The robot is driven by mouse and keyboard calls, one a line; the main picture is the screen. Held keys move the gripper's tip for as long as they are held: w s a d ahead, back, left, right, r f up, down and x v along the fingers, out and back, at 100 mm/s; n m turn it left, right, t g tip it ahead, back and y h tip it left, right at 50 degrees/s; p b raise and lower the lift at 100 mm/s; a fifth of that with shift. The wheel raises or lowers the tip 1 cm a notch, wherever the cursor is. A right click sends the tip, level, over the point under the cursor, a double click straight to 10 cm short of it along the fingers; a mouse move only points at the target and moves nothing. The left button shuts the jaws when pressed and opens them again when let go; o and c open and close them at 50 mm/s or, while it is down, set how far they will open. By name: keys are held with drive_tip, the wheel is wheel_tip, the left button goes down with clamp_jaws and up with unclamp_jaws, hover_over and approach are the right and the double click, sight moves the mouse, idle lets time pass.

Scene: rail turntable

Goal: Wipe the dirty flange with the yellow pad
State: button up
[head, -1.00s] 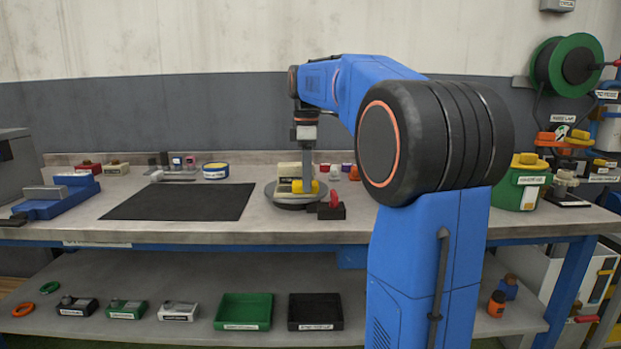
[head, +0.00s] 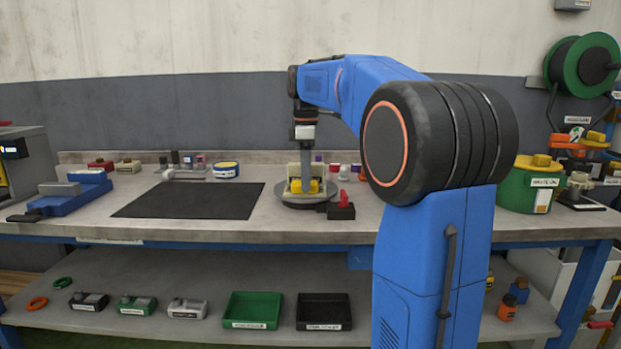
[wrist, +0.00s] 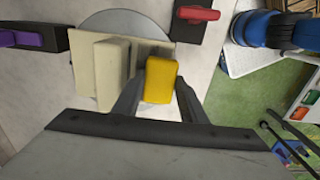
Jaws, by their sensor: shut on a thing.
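The yellow pad (wrist: 161,81) is held between the two fingers of my gripper (wrist: 157,95) in the wrist view. The pad (head: 305,186) also shows in the head view, low over the turntable. A cream block-like part (wrist: 112,72) with upright plates stands on the round grey turntable (wrist: 112,22), right beside the pad. The cream part (head: 292,172) is partly hidden behind my gripper (head: 305,176) in the head view. I cannot tell whether the pad touches it. No dirt mark can be made out.
A black block with a red handle (head: 342,204) stands just right of the turntable (head: 291,203). A black mat (head: 190,200) lies flat to the left. Small red, white and purple items stand behind. A blue vise (head: 70,193) sits at the far left.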

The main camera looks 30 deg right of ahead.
sight(293, 182)
drive_tip(key=shift+w, duration=0.1)
drive_tip(key=shift+w+a, duration=0.45)
drive_tip(key=shift+a, duration=0.3)
drive_tip(key=shift+r, duration=0.1)
drive_tip(key=shift+a, duration=0.1)
drive_tip(key=shift+w+a, duration=0.55)
drive_tip(key=shift+a, duration=0.2)
drive_tip(key=shift+d, duration=0.1)
drive_tip(key=shift+s+d+f, duration=0.25)
drive_tip(key=shift+s+d, duration=0.3)
drive_tip(key=shift+d, duration=0.15)
drive_tip(key=shift+s+d, duration=0.1)
